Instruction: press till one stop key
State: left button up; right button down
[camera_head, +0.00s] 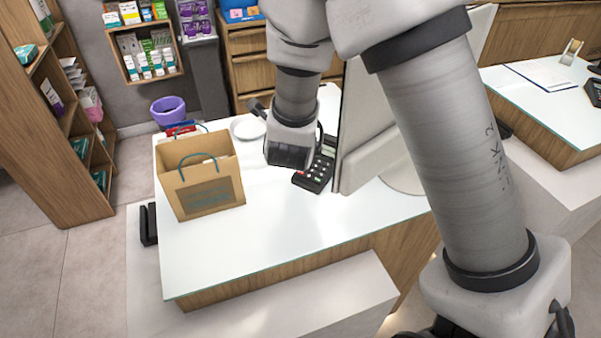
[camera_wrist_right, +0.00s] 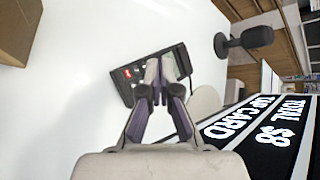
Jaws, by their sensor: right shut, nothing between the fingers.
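The till keypad (camera_head: 314,178) is a black unit with pale keys and a small display, lying on the white counter beside the monitor. In the right wrist view the keypad (camera_wrist_right: 126,92) lies tilted, with a red key (camera_wrist_right: 128,73) near its left end. My right gripper (camera_wrist_right: 161,68) is shut and empty, its fingertips over the keypad to the right of the red key. The fingers cover some keys, and I cannot tell whether they touch. In the head view my wrist hides part of the keypad and the fingertips. My left gripper is not in view.
A monitor (camera_head: 362,120) stands close to the right of the keypad; its screen (camera_wrist_right: 255,135) reads "TOTAL $8" and "TAP CARD". A brown paper bag (camera_head: 205,180) stands to the left. A white round dish (camera_head: 248,128) lies behind. The counter front (camera_head: 270,235) is clear.

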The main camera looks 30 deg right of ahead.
notch_tip(320, 180, down, 3)
jog(key=w+d+b, duration=0.1)
jog(key=b, duration=0.4)
send_over(299, 177)
notch_tip(299, 177, down, 6)
jog(key=shift+a+r, duration=0.1)
jog(key=shift+w+f+b, duration=0.1)
jog(key=shift+f+b, duration=0.35)
jog(key=shift+b, duration=0.15)
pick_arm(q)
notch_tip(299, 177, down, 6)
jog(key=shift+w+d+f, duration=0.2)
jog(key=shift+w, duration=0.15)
pick_arm(e)
jog(key=shift+r, duration=0.1)
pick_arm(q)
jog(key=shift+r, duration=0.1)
pick_arm(e)
jog(key=shift+r, duration=0.1)
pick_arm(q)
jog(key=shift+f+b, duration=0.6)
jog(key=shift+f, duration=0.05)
pick_arm(e)
jog(key=shift+f, duration=0.45)
